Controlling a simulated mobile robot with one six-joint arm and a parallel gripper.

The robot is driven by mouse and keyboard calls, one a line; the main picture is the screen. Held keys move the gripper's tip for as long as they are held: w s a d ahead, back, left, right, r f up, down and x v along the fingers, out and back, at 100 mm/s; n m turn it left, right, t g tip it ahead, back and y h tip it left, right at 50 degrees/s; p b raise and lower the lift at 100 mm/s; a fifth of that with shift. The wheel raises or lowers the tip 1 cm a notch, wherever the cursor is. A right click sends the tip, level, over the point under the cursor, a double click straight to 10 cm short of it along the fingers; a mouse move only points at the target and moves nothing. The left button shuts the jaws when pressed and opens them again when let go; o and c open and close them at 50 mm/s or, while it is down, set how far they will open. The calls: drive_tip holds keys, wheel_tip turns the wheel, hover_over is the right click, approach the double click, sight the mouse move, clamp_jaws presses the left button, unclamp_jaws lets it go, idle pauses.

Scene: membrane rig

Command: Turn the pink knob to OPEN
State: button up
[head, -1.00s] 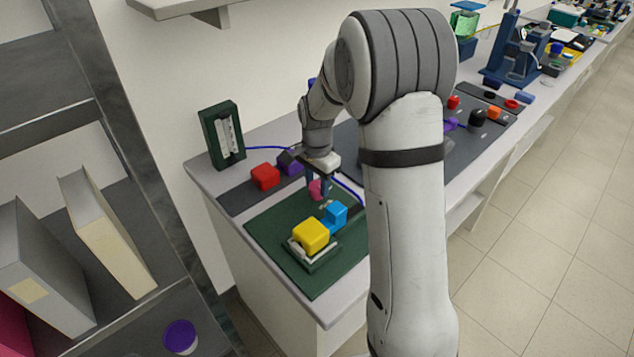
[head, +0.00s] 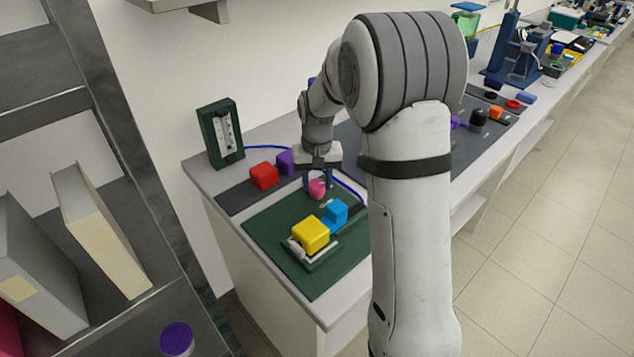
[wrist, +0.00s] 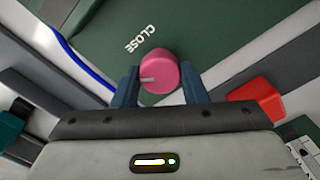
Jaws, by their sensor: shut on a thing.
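The pink knob (head: 317,188) stands on the dark green panel (head: 268,236) on the bench. In the wrist view the knob (wrist: 160,73) has a pale pointer line directed to the left. The word CLOSE is printed on the panel up and to the left of the knob. My gripper (head: 317,184) is over the knob, pointing down, with a blue finger on each side of it. In the wrist view my gripper (wrist: 160,88) is shut on the knob. No OPEN label is readable in either view.
A yellow block (head: 310,234) and a blue block (head: 335,213) sit on the panel near its front. A red block (head: 264,176) and a purple block (head: 285,161) are behind to the left. A blue tube (head: 345,182) curves past the knob. A green-framed gauge (head: 221,134) stands at the back left.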

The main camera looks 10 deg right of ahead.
sight(317, 183)
drive_tip(key=n+b, duration=0.1)
drive_tip(key=n, duration=0.6)
idle(0.6)
drive_tip(key=o, duration=1)
wheel_tip(317, 183, up, 8)
drive_tip(key=shift+f, duration=0.1)
